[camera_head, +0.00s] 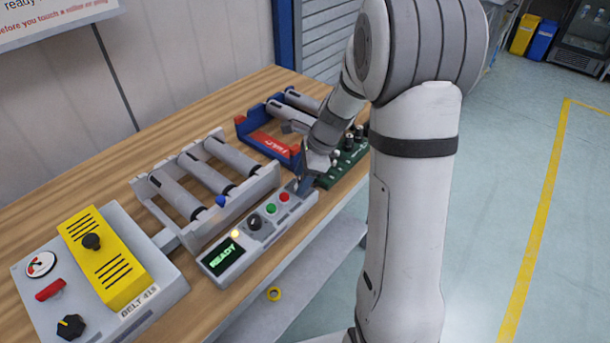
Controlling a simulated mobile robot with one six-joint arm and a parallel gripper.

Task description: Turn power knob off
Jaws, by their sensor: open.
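A grey control panel (222,271) lies along the front of the wooden bench, with a green READY display, a lit yellow lamp, a black knob (255,222), and green and red buttons. I cannot read which knob is labelled power. My gripper (303,183) is open at the panel's right end, right of the red button. It is small in view, and whether it touches the panel is unclear.
A roller conveyor (215,222) stands behind the panel. A red and blue holder (268,148) and a green board with dark pegs (342,165) are near my gripper. A yellow cover with a black knob (92,241) tops the BELT box. A yellow ring (273,294) lies on the lower shelf.

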